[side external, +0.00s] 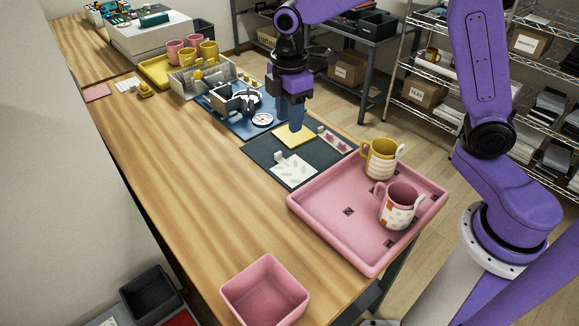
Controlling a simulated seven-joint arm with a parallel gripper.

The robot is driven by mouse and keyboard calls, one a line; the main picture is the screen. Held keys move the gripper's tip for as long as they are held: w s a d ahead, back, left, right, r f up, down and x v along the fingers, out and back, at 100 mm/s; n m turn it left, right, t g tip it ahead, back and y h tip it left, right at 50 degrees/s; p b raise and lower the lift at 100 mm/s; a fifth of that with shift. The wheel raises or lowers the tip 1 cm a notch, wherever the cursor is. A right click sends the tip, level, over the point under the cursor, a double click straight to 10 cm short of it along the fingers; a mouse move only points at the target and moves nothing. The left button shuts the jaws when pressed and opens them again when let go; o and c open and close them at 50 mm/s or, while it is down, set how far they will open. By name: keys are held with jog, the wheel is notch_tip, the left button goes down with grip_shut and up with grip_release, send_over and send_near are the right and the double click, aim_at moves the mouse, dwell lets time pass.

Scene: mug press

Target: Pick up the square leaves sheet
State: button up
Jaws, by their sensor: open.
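The square leaves sheet (293,171) is white with pale green leaf shapes. It lies on the near part of a dark mat (259,152), with a small pale block (278,156) at its far left corner. A plain yellow sheet (294,137) lies on the same mat, farther back.
A pink tray (335,236) with two mugs (398,207) (381,160) stands nearer. The press (237,101) stands behind on a blue mat. A pink bin (264,292) is in front.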

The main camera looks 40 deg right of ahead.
jog(key=w+d+f+n, duration=0.1)
jog(key=w+d+f, duration=0.2)
jog(key=w, duration=0.3)
jog(key=w+d+f+n, duration=0.1)
jog(key=w+d+f, duration=0.1)
jog(key=w, duration=0.5)
send_over(275, 154)
notch_tip(275, 154, down, 12)
jog(key=shift+a+f, duration=0.15)
jog(key=shift+f, duration=2.65)
grip_shut()
